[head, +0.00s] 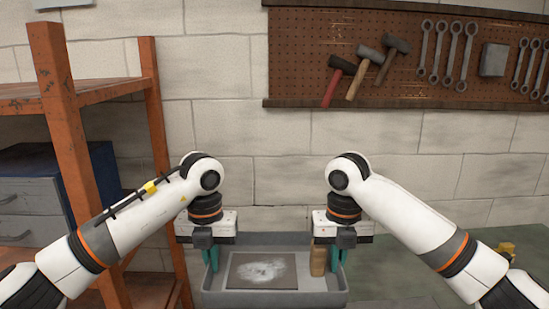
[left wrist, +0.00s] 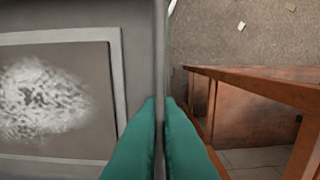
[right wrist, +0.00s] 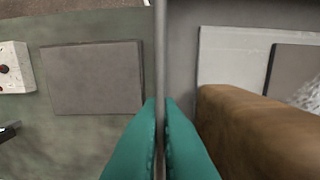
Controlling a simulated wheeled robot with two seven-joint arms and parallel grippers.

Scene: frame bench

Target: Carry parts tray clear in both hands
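The grey parts tray (head: 275,299) is in the middle of the head view, looking roughly level. A dark square plate with a pale patch (head: 262,270) lies in it, and a brown block (head: 319,262) stands at its right end. My left gripper (head: 210,262) is at the tray's left wall. In the left wrist view its green fingers (left wrist: 160,110) close on both sides of that wall (left wrist: 160,50). My right gripper (head: 339,260) is at the right wall, its fingers (right wrist: 160,110) likewise closed around it (right wrist: 160,50). The tray's underside is hidden.
A green bench top (head: 400,285) lies right of the tray, with a flat grey plate (right wrist: 92,78) and a switch box (right wrist: 15,68). An orange shelf rack (head: 160,130) stands close on the left. Floor (left wrist: 250,40) shows beyond the tray's left wall. A tool board (head: 310,60) hangs behind.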

